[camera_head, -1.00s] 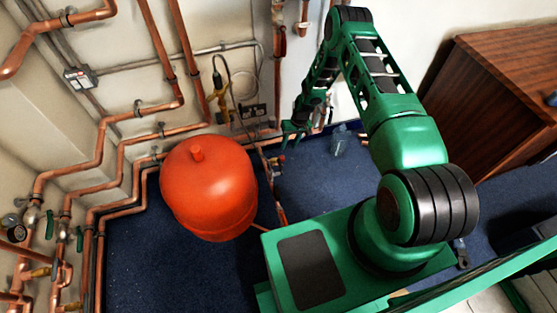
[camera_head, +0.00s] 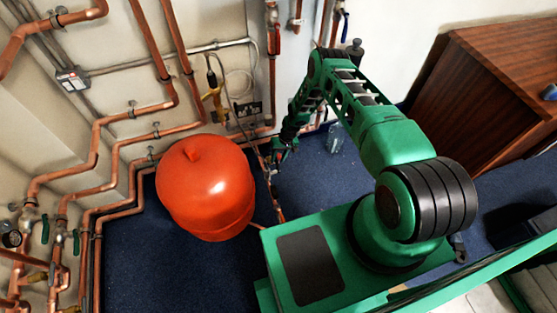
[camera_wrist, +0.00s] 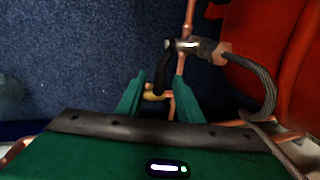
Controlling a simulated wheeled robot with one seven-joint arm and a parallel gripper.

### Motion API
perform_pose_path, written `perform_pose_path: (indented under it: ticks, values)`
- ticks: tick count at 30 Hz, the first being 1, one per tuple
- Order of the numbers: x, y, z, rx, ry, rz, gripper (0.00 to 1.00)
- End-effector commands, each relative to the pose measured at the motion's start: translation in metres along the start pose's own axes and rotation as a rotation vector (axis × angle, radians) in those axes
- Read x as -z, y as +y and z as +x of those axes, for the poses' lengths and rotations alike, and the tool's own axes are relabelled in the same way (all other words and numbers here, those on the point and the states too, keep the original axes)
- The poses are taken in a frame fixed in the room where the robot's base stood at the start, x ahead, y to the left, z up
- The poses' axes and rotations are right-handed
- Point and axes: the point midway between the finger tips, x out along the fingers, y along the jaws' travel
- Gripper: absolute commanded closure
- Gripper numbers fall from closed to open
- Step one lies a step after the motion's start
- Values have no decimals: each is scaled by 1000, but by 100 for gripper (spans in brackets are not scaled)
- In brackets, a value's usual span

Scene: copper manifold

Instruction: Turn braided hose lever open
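In the wrist view the braided hose (camera_wrist: 267,88) is grey and curves from a metal fitting (camera_wrist: 187,44) on a copper pipe down to the right. A dark, curved, lever-like piece (camera_wrist: 164,65) reaches from this fitting toward my gripper. My gripper (camera_wrist: 158,80) has its two green fingers apart, with the lower end of the dark piece and a brass part (camera_wrist: 154,96) showing in the gap. I cannot tell whether a finger touches the lever. In the head view my gripper (camera_head: 276,157) is low beside the fitting on the pipe, where the lever is too small to make out.
A red tank (camera_head: 205,188) stands close to the left of my gripper. Copper pipes (camera_head: 95,150) run along the wall. A clear bottle-like object (camera_head: 336,138) stands on the blue floor (camera_head: 310,180). A wooden cabinet (camera_head: 485,110) is at the right.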

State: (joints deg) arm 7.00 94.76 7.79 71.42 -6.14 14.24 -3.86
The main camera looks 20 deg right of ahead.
Motion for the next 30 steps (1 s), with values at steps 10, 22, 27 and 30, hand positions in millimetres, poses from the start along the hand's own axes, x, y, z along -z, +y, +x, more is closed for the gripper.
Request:
perform_pose_path:
  ticks: [10, 22, 27, 30]
  values:
    - [0, 0, 6, 0, 0, 0, 67]
    - [0, 3, 5, -1, 1, 1, 100]
    - [-2, -1, 5, -1, 18, -7, 100]
    - [-3, -6, 4, 1, 46, -19, 100]
